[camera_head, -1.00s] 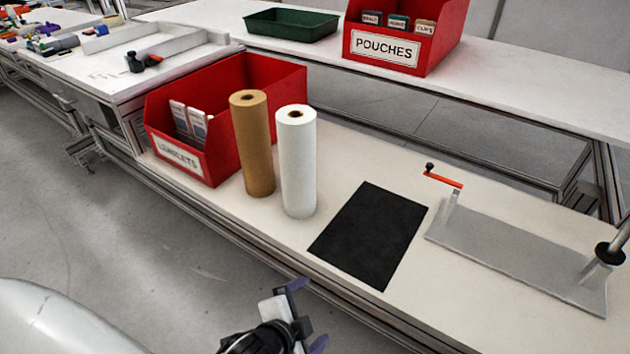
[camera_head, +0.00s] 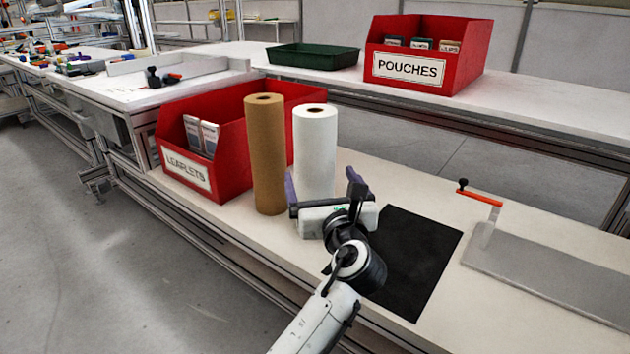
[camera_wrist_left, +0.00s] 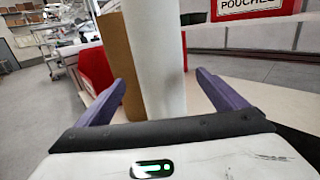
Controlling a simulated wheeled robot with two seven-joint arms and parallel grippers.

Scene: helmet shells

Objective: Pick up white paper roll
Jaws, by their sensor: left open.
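The white paper roll (camera_head: 315,145) stands upright on the near table, just right of a brown paper roll (camera_head: 265,150). My left gripper (camera_head: 322,182) is open in front of the white roll, its purple fingers pointing toward it. The left wrist view shows the white roll (camera_wrist_left: 158,60) between the two open fingers, with my left gripper (camera_wrist_left: 160,92) spread wide. The brown roll (camera_wrist_left: 120,65) shows close behind the left finger. In the head view the gripper hides the white roll's lower part. I cannot tell whether the fingers touch the roll. My right gripper is not in view.
A red leaflets bin (camera_head: 225,165) stands behind and left of the rolls. A black mat (camera_head: 415,260) lies to the right, then a grey plate with an orange handle (camera_head: 480,197). A red pouches bin (camera_head: 425,50) and green tray (camera_head: 312,56) stand on the far table.

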